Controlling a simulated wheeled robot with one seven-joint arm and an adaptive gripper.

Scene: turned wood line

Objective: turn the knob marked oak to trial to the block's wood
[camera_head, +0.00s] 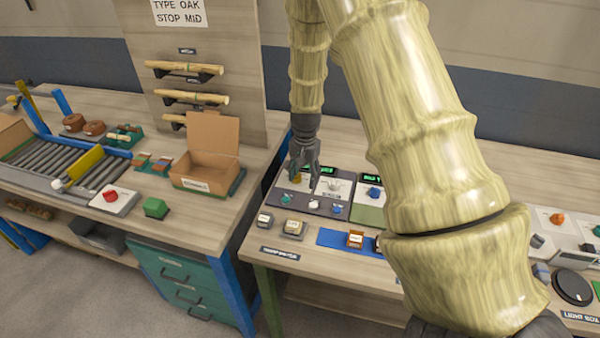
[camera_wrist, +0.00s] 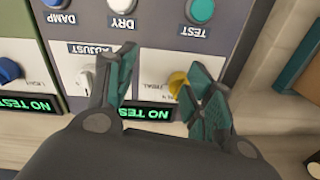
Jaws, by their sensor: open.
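My gripper (camera_head: 304,160) is open over the left end of the test panel (camera_head: 307,206). In the wrist view its fingers (camera_wrist: 163,72) are apart; one tip is by a white knob (camera_wrist: 88,80), the other partly covers a yellow knob (camera_wrist: 178,82). Nothing shows gripped; contact with the yellow knob cannot be told. Lettering by the yellow knob is upside down, too small to read surely. A blue knob (camera_wrist: 9,70) is at the left edge. I cannot read which knob is marked oak. Small labelled blocks (camera_head: 265,218) (camera_head: 293,228) stand before the panel; their wood cannot be told.
Green displays (camera_wrist: 146,114) read "NO TEST". Buttons marked damp, dry and test (camera_wrist: 201,10) lie close by. A sign (camera_head: 179,13) reads "TYPE OAK STOP MID". A cardboard box (camera_head: 205,160) stands left. An orange block (camera_head: 355,239) is on a blue mat (camera_head: 330,238).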

